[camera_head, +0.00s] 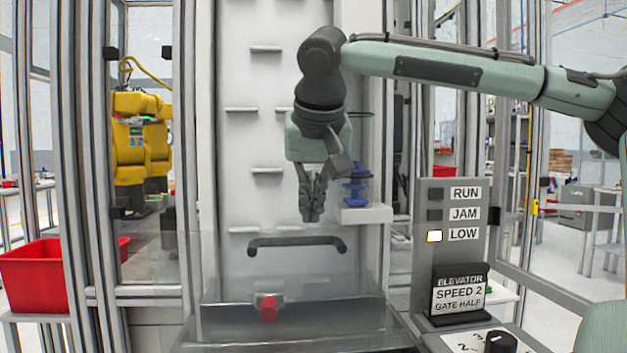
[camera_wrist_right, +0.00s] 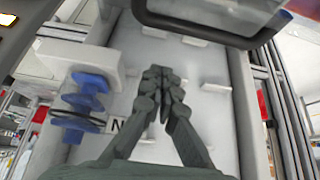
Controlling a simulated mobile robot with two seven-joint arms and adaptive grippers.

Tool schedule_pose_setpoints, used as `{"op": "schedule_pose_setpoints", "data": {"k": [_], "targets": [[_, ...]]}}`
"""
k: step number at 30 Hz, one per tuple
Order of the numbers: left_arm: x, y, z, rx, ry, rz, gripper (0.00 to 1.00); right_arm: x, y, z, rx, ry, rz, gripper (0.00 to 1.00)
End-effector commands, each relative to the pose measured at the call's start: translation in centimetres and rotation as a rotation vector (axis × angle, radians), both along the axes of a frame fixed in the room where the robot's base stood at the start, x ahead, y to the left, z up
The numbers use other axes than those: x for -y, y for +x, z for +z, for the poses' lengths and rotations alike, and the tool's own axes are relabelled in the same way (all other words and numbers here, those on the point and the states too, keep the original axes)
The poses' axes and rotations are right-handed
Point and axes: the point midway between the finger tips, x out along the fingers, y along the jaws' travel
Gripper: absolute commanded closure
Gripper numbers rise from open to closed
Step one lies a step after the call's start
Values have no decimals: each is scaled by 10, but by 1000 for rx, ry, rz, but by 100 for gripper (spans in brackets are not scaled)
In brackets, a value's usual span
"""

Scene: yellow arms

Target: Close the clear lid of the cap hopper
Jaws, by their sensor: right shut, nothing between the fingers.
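The cap hopper (camera_head: 345,316) is a grey bin at the foot of the white elevator panel, in the lower middle of the head view. Its clear lid (camera_head: 225,275) is a see-through sheet with a dark bar handle (camera_head: 297,243) along its upper part; the sheet's exact tilt is hard to tell. The handle also shows at the top of the right wrist view (camera_wrist_right: 215,22). My right gripper (camera_head: 312,216) points down just above the handle, apart from it. Its fingers (camera_wrist_right: 158,75) are together and empty. My left gripper is out of view.
A blue spool-like part (camera_head: 357,185) stands on a white ledge (camera_head: 366,214) close right of my gripper. The indicator post (camera_head: 450,250) stands further right. Small white cleats (camera_head: 266,170) stick out of the panel.

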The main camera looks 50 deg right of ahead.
Motion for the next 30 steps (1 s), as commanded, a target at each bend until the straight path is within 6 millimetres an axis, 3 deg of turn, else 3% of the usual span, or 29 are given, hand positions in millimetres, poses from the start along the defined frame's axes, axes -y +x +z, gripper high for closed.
{"op": "schedule_pose_setpoints", "data": {"k": [1, 6, 12, 28, 30], "targets": [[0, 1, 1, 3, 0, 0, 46, 3, 3, -10, -5, 2, 1, 100], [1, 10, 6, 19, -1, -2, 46, -14, -16, -13, 1, -1, 2, 100], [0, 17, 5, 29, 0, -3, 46, -22, -26, -16, 1, -1, 0, 100], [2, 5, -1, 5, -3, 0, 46, -20, -26, -17, 14, -12, 0, 100], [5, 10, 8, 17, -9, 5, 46, -18, -26, -17, 29, -23, 0, 100]]}}
